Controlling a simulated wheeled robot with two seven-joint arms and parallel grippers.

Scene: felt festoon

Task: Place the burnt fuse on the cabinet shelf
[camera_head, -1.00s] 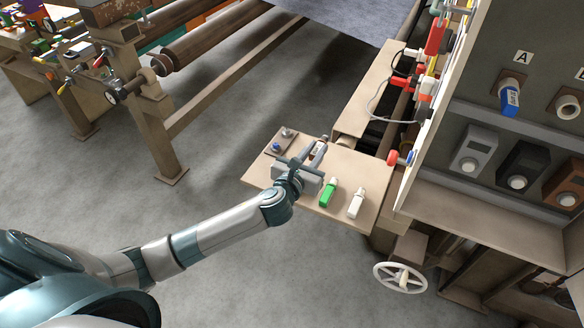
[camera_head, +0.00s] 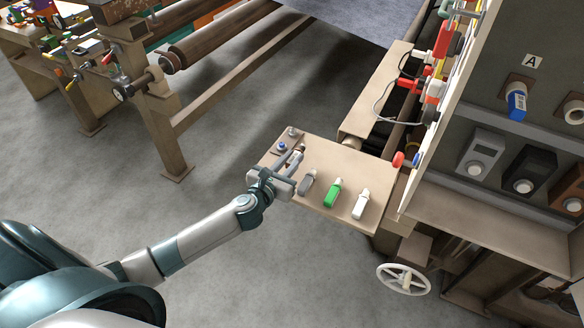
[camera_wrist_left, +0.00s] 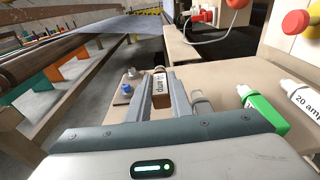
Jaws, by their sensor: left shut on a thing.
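My left gripper (camera_head: 291,160) is shut on a small fuse with a brown body and a white label (camera_wrist_left: 160,86). The label's print is too small to read surely; I take it for the burnt fuse. The fingers (camera_wrist_left: 158,98) close on its sides above the left end of a tan board. I cannot tell whether it touches the board. The cabinet (camera_head: 490,90) stands at the right, with a tan ledge (camera_head: 480,215) along its bottom that looks like the shelf. My right gripper is not in view.
A grey fuse (camera_head: 306,182), a green fuse (camera_head: 334,192) and a white fuse (camera_head: 361,203) lie on the board (camera_head: 340,160). A blue fuse (camera_head: 516,103) sits in the cabinet socket under A. A white handwheel (camera_head: 403,279) is below. Red plugs (camera_head: 414,82) and cable stand behind.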

